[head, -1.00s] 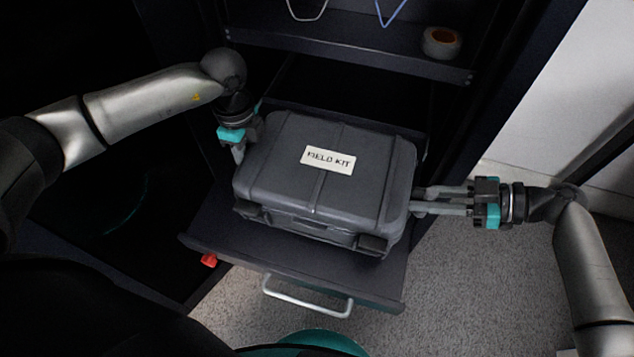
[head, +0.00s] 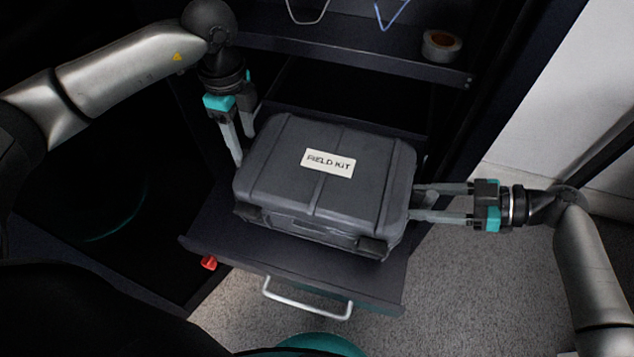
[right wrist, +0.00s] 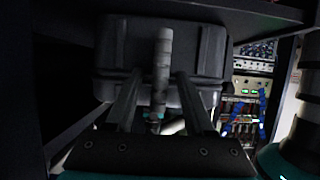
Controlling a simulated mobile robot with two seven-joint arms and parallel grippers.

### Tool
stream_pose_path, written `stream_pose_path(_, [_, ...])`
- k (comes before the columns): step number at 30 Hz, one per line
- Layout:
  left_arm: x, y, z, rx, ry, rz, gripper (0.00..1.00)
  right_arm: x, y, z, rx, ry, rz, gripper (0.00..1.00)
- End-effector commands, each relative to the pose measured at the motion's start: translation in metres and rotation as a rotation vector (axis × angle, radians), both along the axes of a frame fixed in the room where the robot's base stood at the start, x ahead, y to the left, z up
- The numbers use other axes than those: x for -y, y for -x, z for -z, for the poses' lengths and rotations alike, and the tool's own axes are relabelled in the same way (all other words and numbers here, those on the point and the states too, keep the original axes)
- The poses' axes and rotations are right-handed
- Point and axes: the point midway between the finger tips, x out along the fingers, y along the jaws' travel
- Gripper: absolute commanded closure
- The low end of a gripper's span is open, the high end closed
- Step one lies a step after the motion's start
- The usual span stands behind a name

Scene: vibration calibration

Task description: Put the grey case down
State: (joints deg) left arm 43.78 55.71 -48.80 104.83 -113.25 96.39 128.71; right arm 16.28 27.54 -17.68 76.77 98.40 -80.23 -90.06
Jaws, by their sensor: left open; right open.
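The grey case (head: 282,190), labelled FIELD KIT, rests flat on a dark pull-out shelf (head: 220,238) in the head view. My left gripper (head: 245,148) is open at the case's far left corner, its fingers pointing down; I cannot tell whether they touch it. My right gripper (head: 418,204) is open at the case's right side, its fingers pointing at that side. In the right wrist view, the case (right wrist: 209,50) fills the upper middle, with the open right gripper's fingers in front of it. The case's underside and far side are hidden.
The shelf has a silver handle (head: 306,300) at its front edge. A fixed shelf (head: 350,52) above and behind holds a roll of tape (head: 441,45). A red object (head: 209,263) lies left of the pull-out shelf. Carpeted floor at the right is clear.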

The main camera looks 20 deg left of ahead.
Motion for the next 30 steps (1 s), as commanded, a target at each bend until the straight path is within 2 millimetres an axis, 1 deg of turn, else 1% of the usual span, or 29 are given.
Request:
stream_pose_path(1, [0.0, -0.001, -0.011, 0.005, 0.0, 0.0, 0.46, 0.0, 0.0, 0.0, 0.0, 0.0, 0.0, 0.46])
stream_pose_path(3, [0.0, -0.001, -0.022, 0.004, 0.0, 0.001, 0.46, 0.0, 0.0, 0.0, 0.0, 0.0, 0.0, 0.46])
stream_pose_path(6, [0.0, -0.001, -0.035, 0.002, 0.001, -0.001, 0.46, 0.0, 0.0, 0.0, 0.0, 0.0, 0.0, 0.46])
stream_pose_path(10, [0.0, 0.0, -0.042, 0.001, -0.001, -0.001, 0.46, 0.001, 0.0, 0.0, 0.0, 0.0, 0.0, 0.46])
stream_pose_path(13, [0.0, 0.0, -0.044, -0.001, 0.0, -0.001, 0.46, 0.009, 0.0, -0.003, 0.0, 0.002, 0.001, 0.46])
stream_pose_path(17, [0.0, 0.0, -0.044, -0.001, 0.0, -0.001, 0.46, 0.03, 0.0, -0.012, 0.001, 0.002, 0.002, 0.46])
stream_pose_path(24, [0.0, 0.0, -0.044, -0.001, 0.0, -0.001, 0.46, 0.078, -0.001, -0.032, 0.0, 0.003, 0.003, 0.46])
stream_pose_path(27, [0.0, 0.0, -0.043, -0.001, 0.0, -0.001, 0.46, 0.093, 0.0, -0.038, 0.0, 0.001, 0.002, 0.46])
stream_pose_path(30, [0.0, 0.0, -0.043, -0.001, 0.0, -0.001, 0.46, 0.104, 0.0, -0.042, -0.001, 0.002, 0.001, 0.46])
